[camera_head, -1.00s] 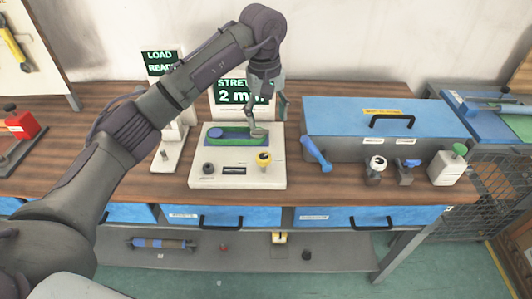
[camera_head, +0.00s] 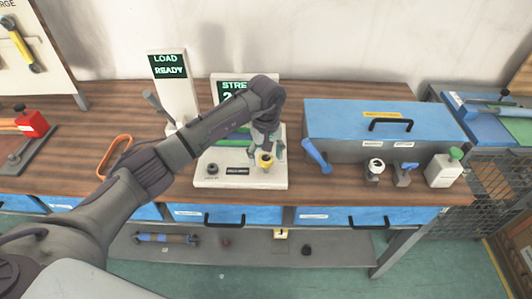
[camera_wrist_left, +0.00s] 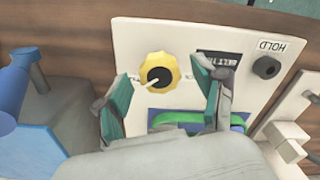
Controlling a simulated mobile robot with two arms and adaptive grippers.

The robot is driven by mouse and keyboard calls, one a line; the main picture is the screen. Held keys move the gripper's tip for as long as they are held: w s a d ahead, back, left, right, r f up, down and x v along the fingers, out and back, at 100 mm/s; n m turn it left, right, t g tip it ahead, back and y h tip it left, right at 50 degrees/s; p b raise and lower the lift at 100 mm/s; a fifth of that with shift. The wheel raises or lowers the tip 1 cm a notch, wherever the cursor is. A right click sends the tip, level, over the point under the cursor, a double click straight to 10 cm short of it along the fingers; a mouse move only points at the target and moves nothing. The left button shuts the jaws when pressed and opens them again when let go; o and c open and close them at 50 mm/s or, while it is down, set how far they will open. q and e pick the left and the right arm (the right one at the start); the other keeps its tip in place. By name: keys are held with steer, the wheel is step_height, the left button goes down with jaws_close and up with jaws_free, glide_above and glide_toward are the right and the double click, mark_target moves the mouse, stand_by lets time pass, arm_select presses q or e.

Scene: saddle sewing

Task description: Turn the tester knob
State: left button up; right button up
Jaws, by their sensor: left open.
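The tester (camera_head: 225,181) is a white panel box on the wooden bench, with a display behind it that my arm partly covers. Its yellow knob (camera_head: 266,161) is at the front right of the panel. In the left wrist view the knob (camera_wrist_left: 159,72) is a yellow scalloped dial with a dark centre and a light pointer line. My left gripper (camera_head: 262,152) is above the knob, pointing down. In the left wrist view its open fingers (camera_wrist_left: 162,92) stand on either side of the knob, with gaps, apart from it. My right gripper is not in view.
A black HOLD knob (camera_head: 212,168) is on the panel's left. A green belt (camera_wrist_left: 190,118) lies on the tester. A blue-handled tool (camera_head: 316,153) leans by the blue toolbox (camera_head: 350,121) at right. An orange loop (camera_head: 115,153) lies left of the tester.

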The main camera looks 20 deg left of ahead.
arm_select(q)
steer(key=shift+f, duration=0.1)
steer(key=c, duration=1.1)
steer(key=shift+c, duration=0.2)
